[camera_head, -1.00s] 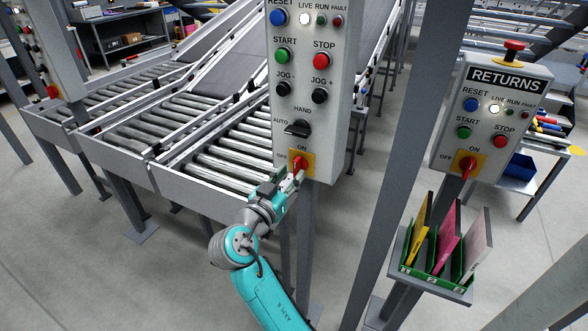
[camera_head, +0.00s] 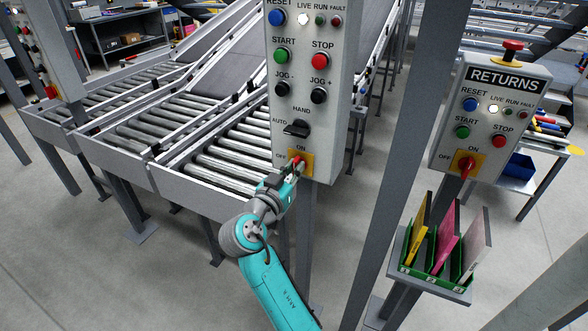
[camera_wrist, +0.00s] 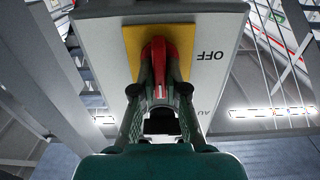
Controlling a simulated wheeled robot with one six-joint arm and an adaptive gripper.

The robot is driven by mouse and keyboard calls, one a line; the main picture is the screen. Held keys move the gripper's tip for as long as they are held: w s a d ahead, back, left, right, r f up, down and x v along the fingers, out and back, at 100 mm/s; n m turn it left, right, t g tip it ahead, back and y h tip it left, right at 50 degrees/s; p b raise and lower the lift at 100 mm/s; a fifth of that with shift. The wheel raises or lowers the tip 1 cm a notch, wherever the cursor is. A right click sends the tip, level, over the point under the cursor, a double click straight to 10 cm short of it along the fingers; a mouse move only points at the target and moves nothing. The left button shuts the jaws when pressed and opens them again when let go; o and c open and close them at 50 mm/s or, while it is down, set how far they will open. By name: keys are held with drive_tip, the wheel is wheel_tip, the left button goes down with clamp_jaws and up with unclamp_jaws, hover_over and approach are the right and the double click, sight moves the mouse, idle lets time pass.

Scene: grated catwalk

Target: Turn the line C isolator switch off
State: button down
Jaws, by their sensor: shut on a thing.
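The isolator switch has a red handle (camera_head: 296,162) on a yellow plate (camera_head: 308,168) at the bottom of the middle grey control panel (camera_head: 340,140). ON is printed above it and OFF to its left. The panel's name lies outside the picture. My gripper (camera_head: 292,172) is at the handle. In the wrist view, the red handle (camera_wrist: 160,52) stands between the two fingers of my gripper (camera_wrist: 160,88), which are shut on it. OFF appears upside down to the right of the handle there. The handle's exact angle is hard to tell because the fingers cover part of it.
A black AUTO/HAND selector (camera_head: 296,129) sits just above the switch. A grey post (camera_head: 397,150) stands right of the panel. The RETURNS panel (camera_head: 490,118) has a similar red switch (camera_head: 466,164). A rack of folders (camera_head: 430,278) hangs below it. Roller conveyors (camera_head: 190,130) lie left.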

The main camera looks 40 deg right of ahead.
drive_tip(key=shift+n, duration=0.3)
drive_tip(key=n, duration=0.3)
drive_tip(key=shift+w+n, duration=0.15)
drive_tip(key=shift+n, duration=0.15)
drive_tip(key=n, duration=0.4)
drive_tip(key=shift+f+n, duration=0.1)
drive_tip(key=shift+n, duration=0.2)
drive_tip(key=shift+w+a+f+n, duration=0.1)
drive_tip(key=shift+n, duration=2.15)
drive_tip(key=shift+w+f+n, duration=0.1)
drive_tip(key=shift+n, duration=2.15)
drive_tip(key=c, duration=1.2)
unclamp_jaws()
